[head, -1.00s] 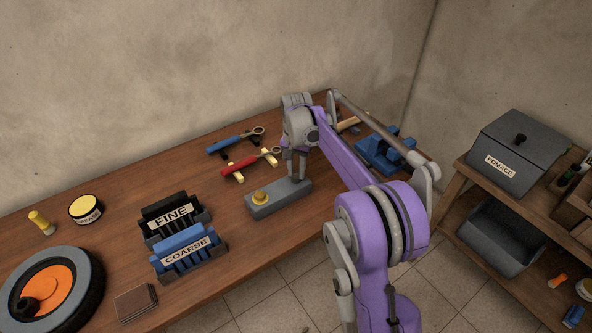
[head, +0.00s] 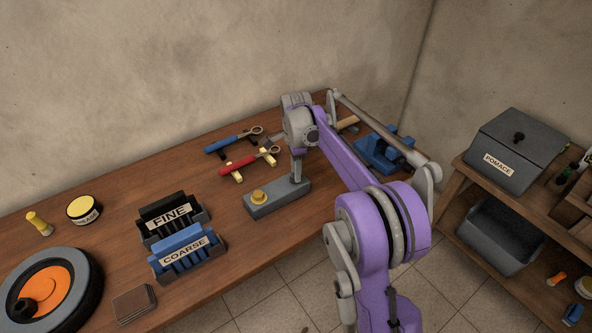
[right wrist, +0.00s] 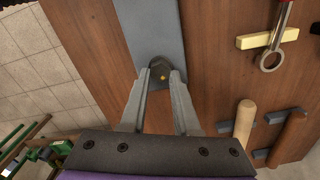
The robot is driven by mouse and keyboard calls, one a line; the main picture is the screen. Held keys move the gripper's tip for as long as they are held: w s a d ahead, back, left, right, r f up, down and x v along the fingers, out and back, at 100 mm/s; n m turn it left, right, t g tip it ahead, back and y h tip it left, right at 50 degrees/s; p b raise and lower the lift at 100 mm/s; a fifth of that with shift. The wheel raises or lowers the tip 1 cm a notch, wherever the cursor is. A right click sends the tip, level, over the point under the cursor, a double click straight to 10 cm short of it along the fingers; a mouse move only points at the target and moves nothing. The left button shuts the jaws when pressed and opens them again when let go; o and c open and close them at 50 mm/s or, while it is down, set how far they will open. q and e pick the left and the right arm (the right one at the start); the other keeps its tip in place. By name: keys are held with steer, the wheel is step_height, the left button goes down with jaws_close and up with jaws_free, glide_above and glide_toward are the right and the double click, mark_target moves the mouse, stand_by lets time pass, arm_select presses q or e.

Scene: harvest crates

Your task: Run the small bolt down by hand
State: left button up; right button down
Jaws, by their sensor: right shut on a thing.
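The small bolt (right wrist: 160,71) shows in the right wrist view as a dark head with a gold dot, at one end of a grey metal block (right wrist: 149,25). My right gripper (right wrist: 161,75) is shut on it, one fingertip on each side. In the head view the right gripper (head: 296,179) points down onto the right end of the block (head: 272,206), and the bolt is hidden there. A larger yellow bolt (head: 259,197) stands at the block's left end. My left gripper is not in view.
A blue-handled tool (head: 226,143) and a red-handled tool (head: 239,163) lie on rests behind the block. The FINE rack (head: 170,216) and COARSE rack (head: 186,248) stand to the left. A blue vise-like thing (head: 382,150) is at the right. The bench before the block is clear.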

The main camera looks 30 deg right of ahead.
steer(key=shift+r+m, duration=0.1)
steer(key=shift+m, duration=1.3)
steer(key=c, duration=0.6)
jaws_free()
steer(key=shift+a, duration=0.1)
steer(key=shift+c, duration=0.2)
step_height(320, 180, up, 11)
steer(key=shift+p, duration=0.35)
